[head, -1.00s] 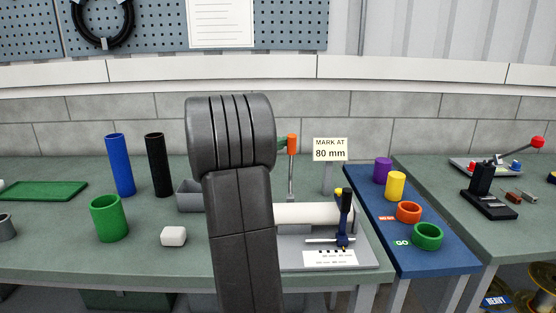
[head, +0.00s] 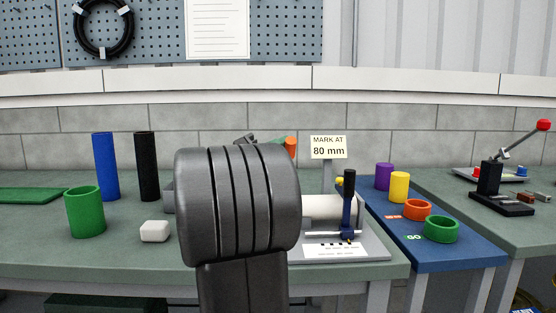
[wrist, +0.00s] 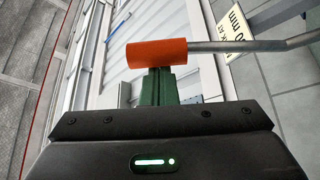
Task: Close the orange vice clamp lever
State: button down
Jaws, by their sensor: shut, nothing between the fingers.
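The vice clamp lever's orange grip (head: 290,147) stands at the back of the vice in the head view, beside my arm, which hides its rod. In the wrist view the orange grip (wrist: 157,53) lies across the picture, with its grey rod (wrist: 240,46) running right. My gripper (wrist: 158,84) is shut, its green fingers together with nothing between them. The fingertips are right at the orange grip, touching or nearly so. The vice base (head: 372,248) carries a white tube (head: 322,207); its left part is hidden by my arm.
A blue upright tool (head: 347,205) stands at the tube's right end, in front of the "80 mm" sign (head: 328,147). Right is a blue board (head: 450,258) with coloured rings. Left are a green cup (head: 85,212), a white block (head: 155,231) and blue and black tubes.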

jog(key=s+f+b, duration=0.1)
jog(key=s+b, duration=0.1)
jog(key=s+f+b, duration=0.1)
jog(key=f+b, duration=0.1)
jog(key=b, duration=0.1)
jog(key=shift+s, duration=0.35)
jog(key=shift+r, duration=0.1)
dwell(0.4)
